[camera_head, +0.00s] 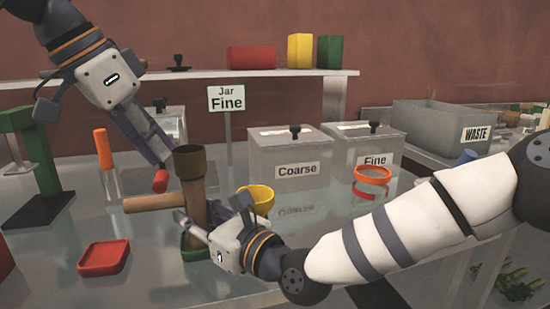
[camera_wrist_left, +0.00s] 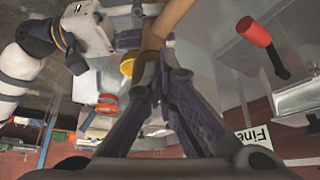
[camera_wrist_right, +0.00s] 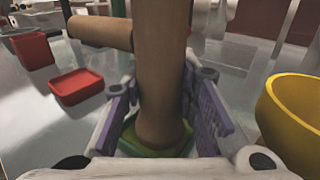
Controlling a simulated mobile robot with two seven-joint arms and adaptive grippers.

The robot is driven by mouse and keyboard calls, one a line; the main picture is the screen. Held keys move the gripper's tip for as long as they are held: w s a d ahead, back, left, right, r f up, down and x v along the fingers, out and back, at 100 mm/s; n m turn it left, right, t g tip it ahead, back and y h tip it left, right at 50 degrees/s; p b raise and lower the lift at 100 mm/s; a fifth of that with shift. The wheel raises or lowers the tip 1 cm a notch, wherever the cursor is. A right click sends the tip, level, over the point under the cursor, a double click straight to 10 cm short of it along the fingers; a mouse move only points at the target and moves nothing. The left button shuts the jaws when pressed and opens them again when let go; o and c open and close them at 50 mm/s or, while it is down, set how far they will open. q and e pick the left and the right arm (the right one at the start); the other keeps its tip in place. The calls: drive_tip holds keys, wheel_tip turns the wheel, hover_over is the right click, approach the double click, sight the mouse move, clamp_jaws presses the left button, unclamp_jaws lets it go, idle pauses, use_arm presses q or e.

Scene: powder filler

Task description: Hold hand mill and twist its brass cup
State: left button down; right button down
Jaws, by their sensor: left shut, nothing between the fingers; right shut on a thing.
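The hand mill (camera_head: 194,207) stands upright as a brown wooden cylinder with a side handle (camera_head: 150,202) pointing left and a dark brass cup (camera_head: 189,162) on top. Its foot is in a green base (camera_head: 194,254). My right gripper (camera_head: 198,221) is shut on the mill's lower body; the right wrist view shows the wooden body (camera_wrist_right: 160,80) between its purple fingers (camera_wrist_right: 163,108). My left gripper (camera_head: 164,156) is shut and empty, its fingertips close beside the cup on the left. The left wrist view shows its fingertips (camera_wrist_left: 162,72) near the mill (camera_wrist_left: 166,25); contact is unclear.
A red tray (camera_head: 103,257) lies left of the mill. A yellow bowl (camera_head: 256,199) is close to my right gripper. Coarse (camera_head: 290,150) and Fine (camera_head: 366,146) bins stand behind. A green stand (camera_head: 38,165) is at left, and a Jar Fine sign (camera_head: 227,99) rises behind the mill.

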use_arm(q)
drive_tip(key=shift+w+a, duration=0.15)
drive_tip(key=shift+w, duration=0.2)
idle(0.4)
drive_tip(key=shift+s+a, duration=0.2)
drive_tip(key=shift+a, duration=0.15)
wheel_tip(320, 180, up, 6)
wheel_tip(320, 180, down, 6)
drive_tip(key=s+d, duration=0.2)
drive_tip(key=shift+d, duration=0.3)
idle(0.6)
